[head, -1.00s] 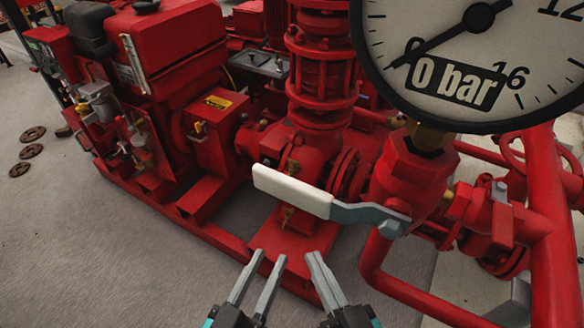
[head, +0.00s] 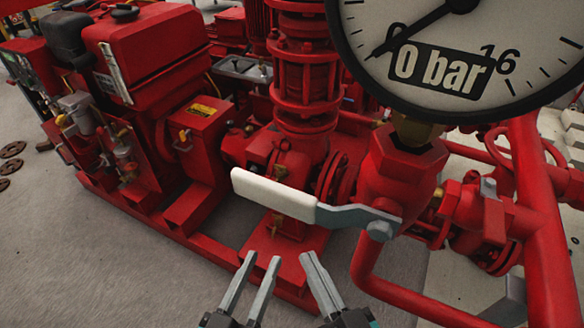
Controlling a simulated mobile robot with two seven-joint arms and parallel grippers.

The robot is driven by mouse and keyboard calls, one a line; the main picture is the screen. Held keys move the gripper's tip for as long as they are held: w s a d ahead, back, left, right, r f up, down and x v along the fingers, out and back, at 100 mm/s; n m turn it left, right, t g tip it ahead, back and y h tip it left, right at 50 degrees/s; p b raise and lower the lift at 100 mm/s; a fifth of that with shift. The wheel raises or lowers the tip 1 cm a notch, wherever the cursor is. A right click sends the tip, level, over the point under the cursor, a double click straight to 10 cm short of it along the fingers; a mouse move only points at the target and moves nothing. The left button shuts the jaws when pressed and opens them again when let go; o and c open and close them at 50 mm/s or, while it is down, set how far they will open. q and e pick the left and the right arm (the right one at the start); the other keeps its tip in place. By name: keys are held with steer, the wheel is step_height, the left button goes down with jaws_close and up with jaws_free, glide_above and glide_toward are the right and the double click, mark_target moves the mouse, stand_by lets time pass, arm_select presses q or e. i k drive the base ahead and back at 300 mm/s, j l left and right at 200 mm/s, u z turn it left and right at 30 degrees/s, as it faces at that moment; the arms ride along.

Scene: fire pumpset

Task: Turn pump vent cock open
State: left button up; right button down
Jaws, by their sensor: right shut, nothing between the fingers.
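The red pump (head: 300,165) stands in the middle of the head view. Small brass fittings show on it, one high (head: 280,172) and one low (head: 277,222); I cannot tell which is the vent cock. My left gripper (head: 263,257) is at the bottom, pointing away from me, its two fingers apart with nothing between them. My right gripper (head: 308,256) is just right of it, its fingers together and empty. Both appear below the pump in the picture, and I see no contact with it.
A grey lever with a white grip (head: 272,195) sticks out leftward in front of the pump. A large gauge reading 0 bar (head: 440,60) fills the upper right. Red pipes (head: 535,200) stand at right, a red engine (head: 150,55) at left. Grey floor (head: 100,260) is clear at lower left.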

mark_target(280, 169)
steer(key=i+j+z, duration=0.1)
steer(key=z, duration=1.3)
steer(key=j+z, duration=0.3)
steer(key=j, duration=0.15)
steer(key=j+z, duration=0.3)
steer(key=j, duration=0.15)
steer(key=k+j+z, duration=0.15)
steer(key=j+z, duration=0.15)
steer(key=j, duration=0.15)
steer(key=k+j+z, duration=0.15)
steer(key=j+z, duration=0.15)
steer(key=k+j, duration=0.1)
steer(key=j, duration=0.25)
